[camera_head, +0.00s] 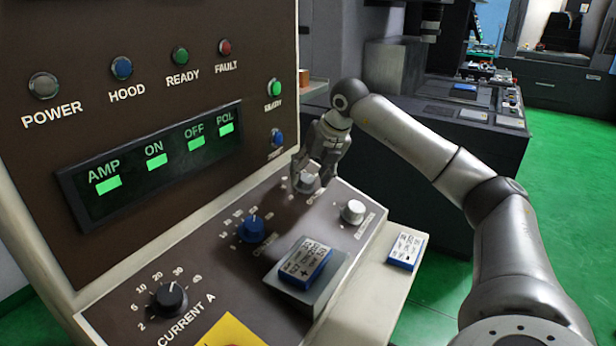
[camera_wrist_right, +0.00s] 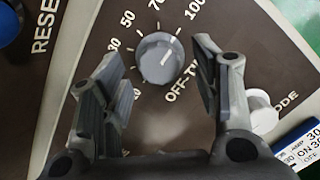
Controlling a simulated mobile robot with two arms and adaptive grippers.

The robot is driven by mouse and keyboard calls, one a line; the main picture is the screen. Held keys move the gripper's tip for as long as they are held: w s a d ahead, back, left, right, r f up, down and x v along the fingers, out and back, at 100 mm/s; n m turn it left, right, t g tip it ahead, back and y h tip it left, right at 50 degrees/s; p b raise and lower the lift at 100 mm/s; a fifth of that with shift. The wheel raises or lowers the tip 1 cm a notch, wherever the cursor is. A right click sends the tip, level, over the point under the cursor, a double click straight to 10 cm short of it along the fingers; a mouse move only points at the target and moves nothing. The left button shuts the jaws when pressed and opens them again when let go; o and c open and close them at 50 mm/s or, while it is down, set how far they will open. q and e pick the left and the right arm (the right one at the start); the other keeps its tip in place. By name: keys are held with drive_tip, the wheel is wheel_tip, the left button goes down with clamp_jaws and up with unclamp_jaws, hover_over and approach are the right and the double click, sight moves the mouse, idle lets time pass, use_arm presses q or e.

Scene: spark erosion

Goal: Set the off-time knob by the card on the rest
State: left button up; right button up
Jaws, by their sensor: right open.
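The grey off-time knob (camera_wrist_right: 158,58) sits on the sloped panel between the open fingers of my right gripper (camera_wrist_right: 157,72). Its pointer mark faces up and right, roughly between 70 and 100. A gap shows on both sides of the knob. In the head view the fingers of my right gripper (camera_head: 310,180) hang over this knob (camera_head: 306,183) and partly hide it. A blue-edged card (camera_head: 305,262) leans on the grey rest (camera_head: 316,292); its print is too small to read. My left gripper is out of view.
A white knob (camera_head: 353,211) and a blue knob (camera_head: 250,228) flank the off-time knob. The black current knob (camera_head: 169,298) is lower left. A second card (camera_head: 405,250) lies on the pale ledge. A lit display (camera_head: 150,165) stands behind.

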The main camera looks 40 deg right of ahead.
drive_tip(key=shift+x, duration=0.95)
drive_tip(key=shift+c, duration=0.2)
drive_tip(key=c, duration=1)
